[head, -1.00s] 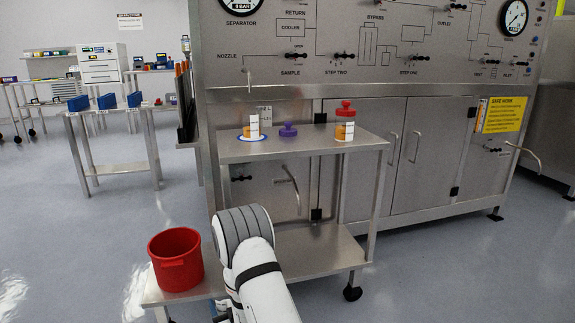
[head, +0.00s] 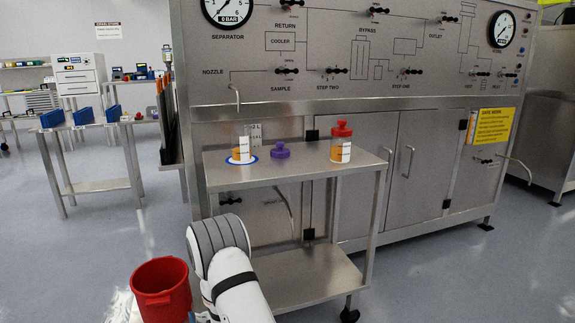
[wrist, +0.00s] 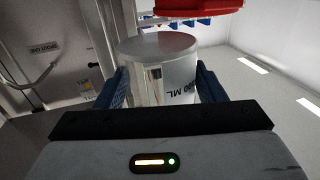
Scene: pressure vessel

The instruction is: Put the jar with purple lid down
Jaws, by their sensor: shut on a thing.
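In the wrist view my gripper (wrist: 162,88) has its two blue fingers shut on a pale cylindrical jar (wrist: 172,70). The jar carries a white label with black print ending in "ML". Its near end is flat and greyish, and no purple lid shows on it. The gripper and this jar are not visible in the head view, where my arm reaches up from the bottom. A purple lid (head: 280,151) sits alone on the cart top (head: 300,172), between a lidless jar (head: 241,152) on a blue-rimmed white disc and a red-lidded jar (head: 341,142).
A red bucket (head: 160,290) stands at the lower left, beside my arm. The steel panel (head: 350,60) with gauges and valves rises behind the cart. A spout (head: 238,98) hangs above the lidless jar. The cart top's front strip is clear.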

